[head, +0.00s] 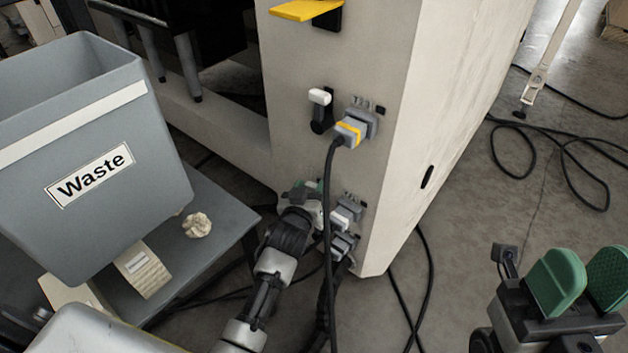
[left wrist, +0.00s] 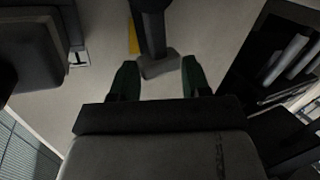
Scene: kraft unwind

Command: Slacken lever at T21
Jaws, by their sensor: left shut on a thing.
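My left gripper (head: 312,194) is at the lower lever position on the beige machine panel, beside the lower connectors. Its arm hides most of that lever. In the left wrist view, the green fingers of my left gripper (left wrist: 158,78) stand on either side of the pale end of a dark lever handle (left wrist: 160,66) and are shut on it. A second lever with a white grip (head: 320,97) sits higher on the panel, apart from the gripper. Small labels are by the connectors; I cannot read the lower one. My right gripper (head: 585,280) is open and empty at the lower right.
A grey plug with a yellow band (head: 349,131) is in the upper socket; its black cable hangs past my left gripper. Grey connectors (head: 346,213) sit close right of the gripper. A grey waste bin (head: 120,215) stands left. Cables (head: 560,150) lie on the right floor.

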